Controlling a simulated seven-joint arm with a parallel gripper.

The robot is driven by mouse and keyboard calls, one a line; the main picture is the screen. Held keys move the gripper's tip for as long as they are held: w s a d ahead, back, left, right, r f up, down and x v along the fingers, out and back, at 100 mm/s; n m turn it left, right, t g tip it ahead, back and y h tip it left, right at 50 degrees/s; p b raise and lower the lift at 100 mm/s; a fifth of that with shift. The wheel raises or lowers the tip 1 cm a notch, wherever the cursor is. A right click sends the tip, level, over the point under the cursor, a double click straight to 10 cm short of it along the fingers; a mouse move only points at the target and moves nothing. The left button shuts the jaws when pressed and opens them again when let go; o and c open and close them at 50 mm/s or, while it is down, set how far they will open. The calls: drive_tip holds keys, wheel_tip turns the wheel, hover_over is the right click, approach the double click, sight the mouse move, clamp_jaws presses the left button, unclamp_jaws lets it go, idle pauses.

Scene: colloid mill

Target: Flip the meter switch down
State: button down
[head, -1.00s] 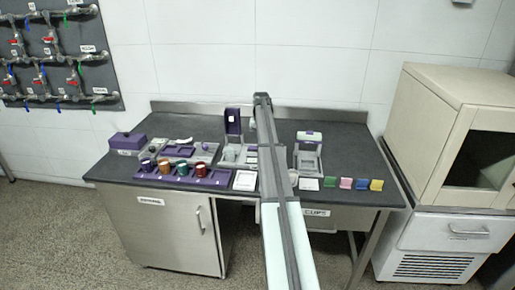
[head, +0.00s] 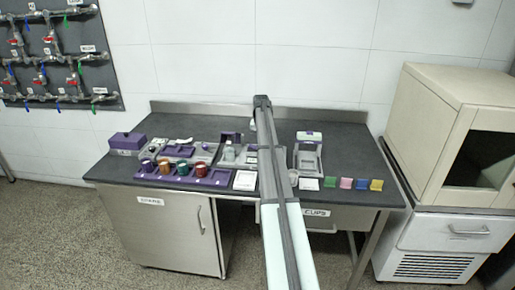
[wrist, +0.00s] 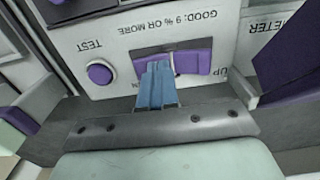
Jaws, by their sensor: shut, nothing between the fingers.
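The purple meter switch (wrist: 195,63) sits in a dark slot on a pale panel in the wrist view, where the lettering is upside down. A label reading UP (wrist: 223,71) is by its right end, and a label ending in N (wrist: 134,109) is near its left end. My gripper (wrist: 155,70) has its blue fingers together and empty. The fingertips overlap the left part of the switch; I cannot tell whether they touch it. They hide part of the slot and lettering. In the head view my arm hides the gripper and the switch.
A round purple TEST button (wrist: 99,73) is left of the switch. A dark purple plate (wrist: 287,55) stands close on the right. In the head view the bench (head: 345,130) holds several colored cups, small colored blocks and a grey stand (head: 307,158). A beige cabinet (head: 420,120) is at right.

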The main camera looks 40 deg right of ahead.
drive_tip(key=shift+r, duration=0.1)
wheel_tip(320, 180, up, 7)
idle(1.1)
drive_tip(key=shift+a, duration=0.1)
